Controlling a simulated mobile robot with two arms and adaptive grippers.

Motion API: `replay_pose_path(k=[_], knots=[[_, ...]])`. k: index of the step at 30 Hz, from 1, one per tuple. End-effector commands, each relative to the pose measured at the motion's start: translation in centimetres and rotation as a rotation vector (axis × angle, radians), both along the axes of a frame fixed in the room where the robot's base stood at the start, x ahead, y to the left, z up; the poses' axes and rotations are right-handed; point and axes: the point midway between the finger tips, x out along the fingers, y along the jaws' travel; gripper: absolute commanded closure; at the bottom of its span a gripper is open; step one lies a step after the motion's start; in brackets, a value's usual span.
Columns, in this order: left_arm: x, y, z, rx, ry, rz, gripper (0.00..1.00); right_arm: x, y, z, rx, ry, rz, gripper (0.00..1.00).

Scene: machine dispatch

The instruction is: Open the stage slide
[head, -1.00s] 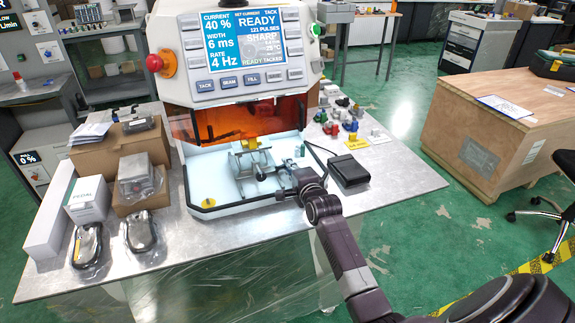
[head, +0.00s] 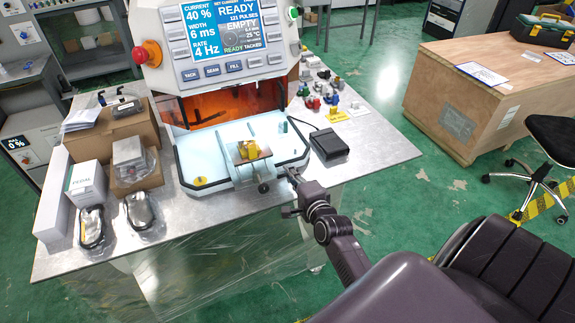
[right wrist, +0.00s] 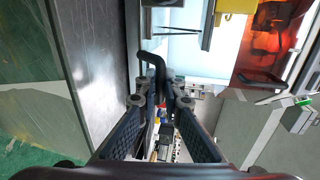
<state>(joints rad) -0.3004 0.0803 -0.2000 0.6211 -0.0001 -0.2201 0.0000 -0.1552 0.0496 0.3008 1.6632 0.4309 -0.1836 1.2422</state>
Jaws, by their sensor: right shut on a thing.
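The welding machine (head: 214,87) stands on the metal table with an orange window and a pale work tray (head: 212,150). Its stage slide (head: 252,172), a grey plate with a yellow block (head: 247,150) on it, lies at the tray's front edge, drawn out toward me. A dark round knob (head: 263,188) is at its front. My right gripper (head: 287,192) is beside the slide's right front. In the right wrist view my right gripper (right wrist: 160,92) is shut on a black bent handle (right wrist: 157,62). The handle's join to the slide is hard to see. My left gripper is out of view.
A black pedal box (head: 329,145) and several small coloured parts (head: 325,92) lie to the right of the machine. Cardboard boxes (head: 130,125) and two bagged items (head: 140,210) stand at left. A wooden crate (head: 460,115) and chair are farther right.

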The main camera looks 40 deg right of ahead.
Motion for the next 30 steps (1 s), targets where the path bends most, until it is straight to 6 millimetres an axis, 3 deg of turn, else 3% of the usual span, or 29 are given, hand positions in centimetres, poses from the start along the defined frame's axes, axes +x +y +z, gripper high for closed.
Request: replay_pose_path(k=[11, 12, 14, 23, 30], knots=[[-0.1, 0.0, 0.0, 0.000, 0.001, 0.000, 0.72, -0.1, 0.1, 0.0, 0.000, -0.001, 0.001, 1.00], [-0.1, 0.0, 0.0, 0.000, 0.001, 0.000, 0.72, -0.1, 0.1, 0.0, 0.000, -0.001, 0.001, 0.91], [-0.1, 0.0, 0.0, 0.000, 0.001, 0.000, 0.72, -0.1, 0.1, 0.1, 0.000, -0.001, 0.001, 0.85], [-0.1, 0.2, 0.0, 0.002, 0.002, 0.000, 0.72, -0.2, 0.1, 0.1, 0.000, -0.002, 0.001, 0.85], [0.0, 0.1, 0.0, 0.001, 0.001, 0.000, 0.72, -3.1, 0.7, 0.6, 0.001, 0.000, 0.000, 0.85]])
